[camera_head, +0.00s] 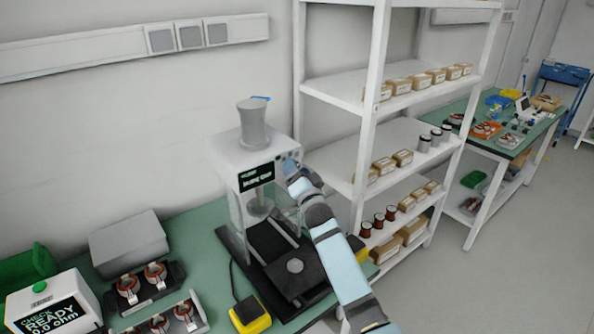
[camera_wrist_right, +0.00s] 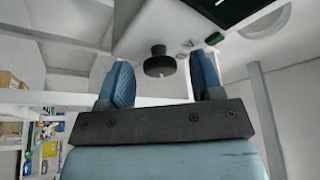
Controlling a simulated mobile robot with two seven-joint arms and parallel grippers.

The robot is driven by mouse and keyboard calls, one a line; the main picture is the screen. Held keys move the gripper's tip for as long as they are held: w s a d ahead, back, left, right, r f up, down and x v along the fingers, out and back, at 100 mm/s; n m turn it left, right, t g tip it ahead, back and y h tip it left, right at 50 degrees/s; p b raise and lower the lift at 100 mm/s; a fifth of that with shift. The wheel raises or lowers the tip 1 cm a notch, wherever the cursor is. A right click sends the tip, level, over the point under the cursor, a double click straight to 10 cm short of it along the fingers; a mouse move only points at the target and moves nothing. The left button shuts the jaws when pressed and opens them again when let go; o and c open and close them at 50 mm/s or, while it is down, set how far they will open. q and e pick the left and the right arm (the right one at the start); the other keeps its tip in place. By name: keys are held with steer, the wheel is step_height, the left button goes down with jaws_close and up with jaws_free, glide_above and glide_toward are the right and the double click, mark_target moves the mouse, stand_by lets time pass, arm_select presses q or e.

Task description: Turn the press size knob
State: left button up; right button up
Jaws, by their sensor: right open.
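The press (camera_head: 232,152) is a white machine with a dark display on its front and a grey cylinder on top, standing on the green bench. Its size knob (camera_wrist_right: 160,64) is a dark round knob on a short stem, seen in the right wrist view. My right gripper (camera_head: 291,172) is at the right side of the press head and hides the knob in the head view. In the wrist view its two blue fingers (camera_wrist_right: 164,78) are open, one on each side of the knob, with visible gaps. My left gripper is not in view.
A white shelf rack (camera_head: 368,110) with boxes and spools stands close right of my right arm. A tester (camera_head: 55,305) reading READY, stator trays and a yellow pedal-like box (camera_head: 250,315) are on the bench (camera_head: 205,225). A second bench (camera_head: 490,145) stands farther right.

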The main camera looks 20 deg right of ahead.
steer(key=c, duration=0.9)
steer(key=shift+n, duration=0.3)
steer(key=shift+w+d+n+g+y+b, duration=0.15)
steer(key=shift+n+g+y+b, duration=0.45)
steer(key=shift+n+y, duration=2.35)
steer(key=shift+d+n+g+y+b, duration=0.2)
steer(key=shift+n+g+y+b, duration=0.4)
steer(key=shift+n, duration=4.6)
steer(key=shift+w+d+n+g+y+b, duration=0.15)
steer(key=shift+n+g+y+b, duration=0.45)
steer(key=shift+n+y, duration=2.4)
steer(key=n+h, duration=0.2)
steer(key=shift+s+n, duration=0.15)
steer(key=shift+n, duration=0.2)
